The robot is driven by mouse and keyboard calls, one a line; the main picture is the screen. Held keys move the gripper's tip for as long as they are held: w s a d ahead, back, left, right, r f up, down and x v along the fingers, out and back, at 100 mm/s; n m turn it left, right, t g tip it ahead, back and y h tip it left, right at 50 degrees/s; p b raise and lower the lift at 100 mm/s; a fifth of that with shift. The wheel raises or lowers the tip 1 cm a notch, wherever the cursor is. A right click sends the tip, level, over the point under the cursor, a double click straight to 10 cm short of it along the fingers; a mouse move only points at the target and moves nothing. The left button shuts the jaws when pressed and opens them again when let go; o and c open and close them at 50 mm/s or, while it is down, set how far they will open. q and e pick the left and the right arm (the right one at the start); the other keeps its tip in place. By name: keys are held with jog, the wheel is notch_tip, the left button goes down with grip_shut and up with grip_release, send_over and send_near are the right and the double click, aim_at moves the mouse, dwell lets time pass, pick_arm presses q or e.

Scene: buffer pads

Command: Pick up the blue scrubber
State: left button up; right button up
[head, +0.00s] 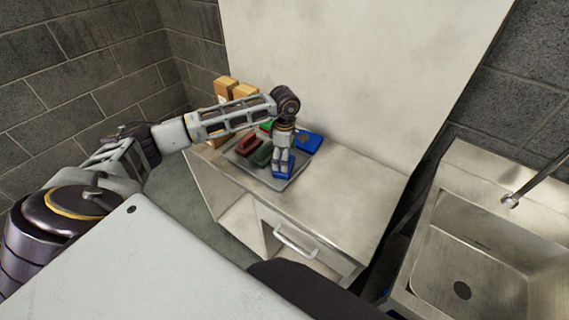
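The blue scrubber (290,171) sits at the near right of a grey tray (273,183) on the metal counter. My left gripper (283,172) points down right at it, with its fingers over the scrubber and covering much of it. The view is too small to show whether the fingers are closed on it. The scrubber appears to be at tray level. My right gripper is not in view.
A red scrubber (249,144) and a green scrubber (262,154) lie left of the gripper in the tray. A flat blue item (309,142) lies behind it to the right. Cardboard boxes (225,88) stand at the back left. A sink (480,260) is at right.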

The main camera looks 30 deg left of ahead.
pick_arm(q)
jog(key=shift+f, duration=0.25)
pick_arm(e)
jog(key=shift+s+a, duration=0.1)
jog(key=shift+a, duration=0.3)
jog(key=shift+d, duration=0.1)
pick_arm(q)
jog(key=shift+c, duration=0.7)
jog(key=c, duration=1.1)
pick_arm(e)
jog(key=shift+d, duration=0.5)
pick_arm(q)
jog(key=shift+r, duration=0.1)
